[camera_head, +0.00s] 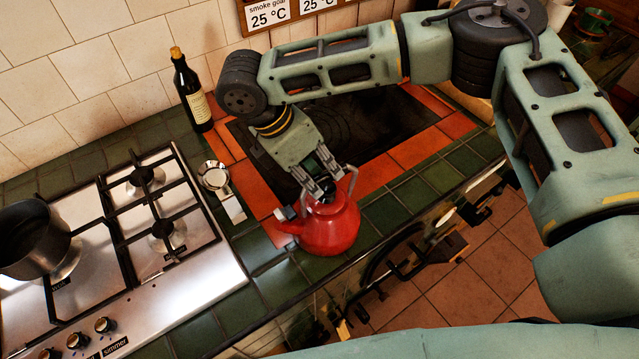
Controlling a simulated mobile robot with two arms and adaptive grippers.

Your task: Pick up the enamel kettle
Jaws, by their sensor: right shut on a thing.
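The red enamel kettle (331,232) is near the front edge of the green tiled counter, at the middle of the view. Its spout points left. My right gripper (322,194) comes down from above and is shut on the kettle at its top, by the handle. The fingers and the handle overlap, so the exact contact is partly hidden. I cannot tell whether the kettle's base touches the tiles. My left gripper does not show.
A steel gas hob (140,270) with a dark pot (32,238) is at the left. A dark bottle (191,92) stands by the wall. A small metal strainer or ladle (215,178) lies left of the kettle. A dark plate (375,125) with orange tiles lies behind.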

